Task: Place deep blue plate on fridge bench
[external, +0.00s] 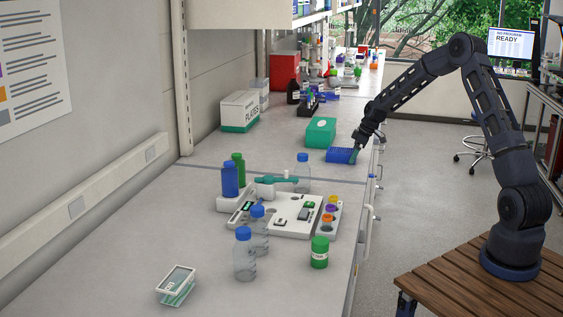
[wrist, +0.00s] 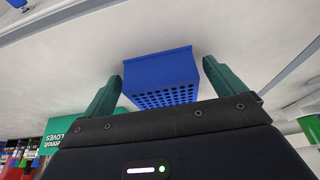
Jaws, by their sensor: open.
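The deep blue plate (external: 339,155) is a small blue block with rows of holes. It lies on the bench near the right edge, in front of the green box. It also shows in the wrist view (wrist: 160,66), between the two green fingers. My gripper (external: 355,152) is at the right end of the plate in the external view. In the wrist view my gripper (wrist: 162,76) is open, with one finger on either side of the plate. Whether the fingers touch it I cannot tell. I cannot tell which part of the bench is the fridge bench.
A green box (external: 321,132) stands just behind the plate, and a white carton (external: 240,111) stands further left. The bench's near left is mostly clear.

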